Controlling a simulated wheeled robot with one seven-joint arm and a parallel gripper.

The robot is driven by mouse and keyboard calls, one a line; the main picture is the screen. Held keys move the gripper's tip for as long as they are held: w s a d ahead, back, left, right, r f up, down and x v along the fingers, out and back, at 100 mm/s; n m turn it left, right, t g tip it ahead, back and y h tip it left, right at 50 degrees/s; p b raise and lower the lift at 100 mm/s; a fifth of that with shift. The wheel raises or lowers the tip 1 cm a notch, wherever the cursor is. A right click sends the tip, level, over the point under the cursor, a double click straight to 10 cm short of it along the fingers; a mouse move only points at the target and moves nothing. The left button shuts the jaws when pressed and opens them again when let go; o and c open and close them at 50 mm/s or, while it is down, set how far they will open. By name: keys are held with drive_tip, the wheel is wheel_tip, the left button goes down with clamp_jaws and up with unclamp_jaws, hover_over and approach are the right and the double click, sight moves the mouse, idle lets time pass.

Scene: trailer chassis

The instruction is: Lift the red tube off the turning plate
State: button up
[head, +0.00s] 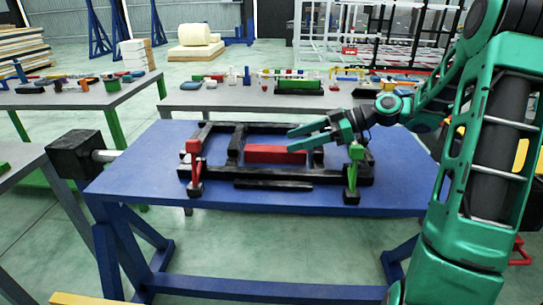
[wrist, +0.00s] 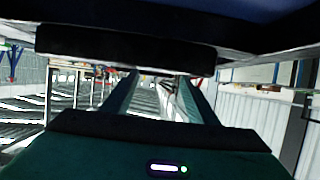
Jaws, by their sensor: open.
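The red tube (head: 270,155) is a straight red bar lying among black frame pieces (head: 236,145) on the blue plate (head: 130,182). My gripper (head: 291,139) is open, with its green fingers pointing left at the right half of the tube. In the head view the fingers overlap the tube's far edge; I cannot tell whether they touch it. Nothing shows between them. In the wrist view my two fingers (wrist: 161,85) reach toward a dark bar (wrist: 125,47), with blue surface above it. I cannot make out the red tube there.
Red clamp (head: 194,165) and green clamp (head: 353,170) stand at the frame's two sides. A black box with a shaft (head: 80,155) is at the plate's left end. Grey tables (head: 220,98) with loose parts stand behind.

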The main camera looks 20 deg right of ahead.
sight(269, 148)
drive_tip(key=x, duration=0.9)
drive_tip(key=shift+c, duration=0.3)
clamp_jaws()
